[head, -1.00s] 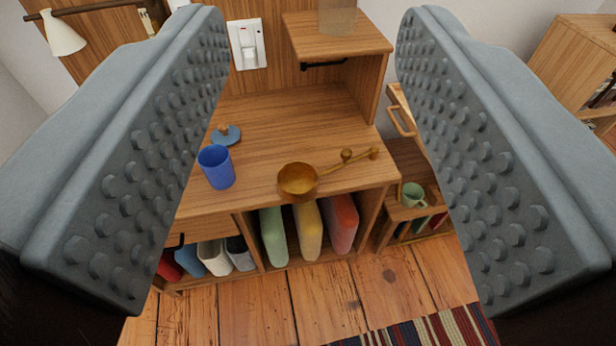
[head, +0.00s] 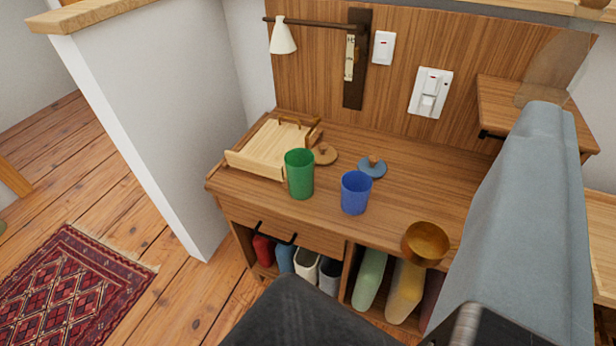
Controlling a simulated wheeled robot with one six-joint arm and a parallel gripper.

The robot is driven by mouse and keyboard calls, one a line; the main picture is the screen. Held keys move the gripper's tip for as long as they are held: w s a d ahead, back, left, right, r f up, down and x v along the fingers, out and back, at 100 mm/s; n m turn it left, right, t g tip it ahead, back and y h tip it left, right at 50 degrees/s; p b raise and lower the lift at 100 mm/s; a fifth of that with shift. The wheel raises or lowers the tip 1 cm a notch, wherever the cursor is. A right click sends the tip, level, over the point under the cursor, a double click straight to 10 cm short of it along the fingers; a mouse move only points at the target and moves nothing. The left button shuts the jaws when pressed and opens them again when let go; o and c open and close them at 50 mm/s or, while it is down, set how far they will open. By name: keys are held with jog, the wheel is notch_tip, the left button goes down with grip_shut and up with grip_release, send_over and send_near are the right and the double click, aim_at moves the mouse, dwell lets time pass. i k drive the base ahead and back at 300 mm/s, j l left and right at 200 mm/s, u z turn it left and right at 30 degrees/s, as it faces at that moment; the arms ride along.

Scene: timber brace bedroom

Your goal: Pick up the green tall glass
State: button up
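The green tall glass (head: 300,174) stands upright near the front left of the wooden desk (head: 420,185). It is beside the front corner of a wooden tray and just left of a shorter blue cup (head: 355,193). Nothing held is visible.
The light wooden tray (head: 262,150) lies left of the glass. A brown lid (head: 325,154) and a blue lid (head: 372,167) lie behind the cups. A white wall end (head: 165,130) stands left.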

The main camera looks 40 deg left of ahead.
aim_at(299, 163)
jog(key=i+u, duration=0.1)
jog(key=u, duration=0.25)
jog(key=i+u, duration=0.15)
jog(key=u, duration=0.15)
jog(key=i+u, duration=0.1)
jog(key=u, duration=0.25)
